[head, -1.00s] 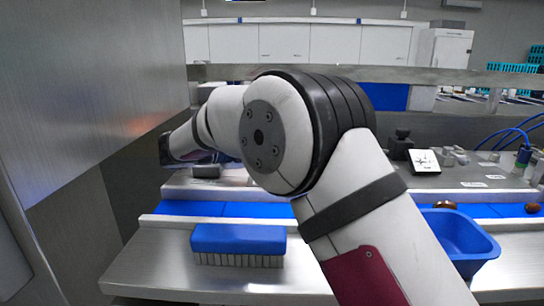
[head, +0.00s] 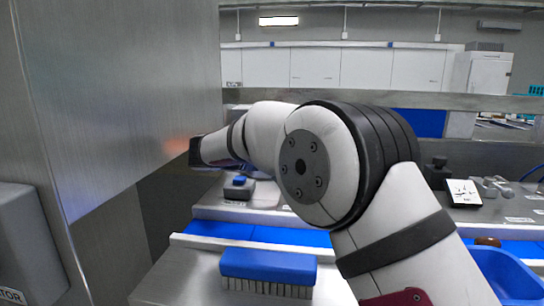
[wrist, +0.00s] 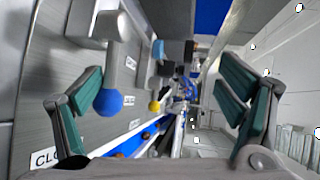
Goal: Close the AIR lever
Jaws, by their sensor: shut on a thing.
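A lever with a grey arm and a round blue knob (wrist: 108,101) stands out from the metal panel in the left of the wrist view. A label partly reading "CLO" (wrist: 45,158) is below it; no AIR marking is readable. My gripper (wrist: 162,70) has its two green-padded fingers on either side in the wrist view, the left one right beside the blue knob. In the head view my gripper is hidden beyond the dark wrist end, near the steel panel.
A second knob, yellow (wrist: 154,106), is farther along the panel. In the head view a large steel panel (head: 120,100) fills the left. A blue brush (head: 268,265) lies on the steel bench, and a blue bin (head: 505,275) is at right.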

